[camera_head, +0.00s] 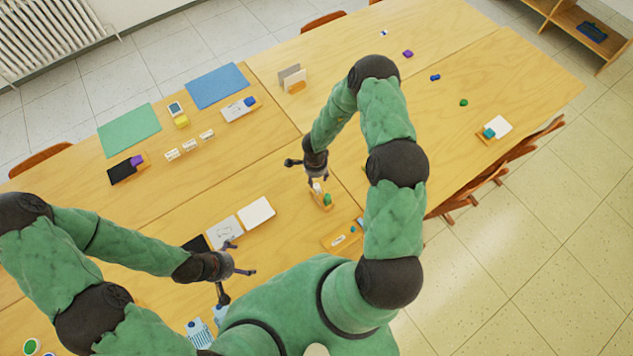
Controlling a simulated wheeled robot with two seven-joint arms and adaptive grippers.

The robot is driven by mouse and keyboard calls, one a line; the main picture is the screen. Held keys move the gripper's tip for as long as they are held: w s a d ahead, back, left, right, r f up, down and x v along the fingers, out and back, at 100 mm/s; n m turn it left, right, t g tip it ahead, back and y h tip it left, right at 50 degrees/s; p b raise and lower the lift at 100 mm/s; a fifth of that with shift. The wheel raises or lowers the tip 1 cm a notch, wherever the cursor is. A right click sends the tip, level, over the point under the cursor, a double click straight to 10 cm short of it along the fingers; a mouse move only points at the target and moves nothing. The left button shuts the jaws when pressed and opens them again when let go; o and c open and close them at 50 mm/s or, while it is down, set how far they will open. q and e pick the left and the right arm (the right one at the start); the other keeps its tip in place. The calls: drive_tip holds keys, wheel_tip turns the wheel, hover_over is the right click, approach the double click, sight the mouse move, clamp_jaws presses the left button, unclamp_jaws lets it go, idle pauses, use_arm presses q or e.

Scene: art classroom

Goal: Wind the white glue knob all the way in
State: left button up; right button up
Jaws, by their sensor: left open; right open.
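A small white upright piece (317,187), which may be the white glue knob, stands in a small wooden holder with a green piece (327,199) beside it. It is too small to tell how far the knob is wound. My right gripper (303,174) is open just above and left of this holder, with one finger close to the white piece; I cannot tell whether they touch. My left gripper (240,272) is open and empty over the table's near edge, below a white sheet or pad.
White pads (256,213) and a wooden tray (342,237) lie near the holder. Green (129,130) and blue (217,86) mats, small blocks and a card stand (293,79) are farther back. Chairs (497,172) line the right edge.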

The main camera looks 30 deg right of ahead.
drive_tip(key=shift+a+r, duration=0.1)
drive_tip(key=shift+r, duration=2.3)
drive_tip(key=shift+s, duration=0.1)
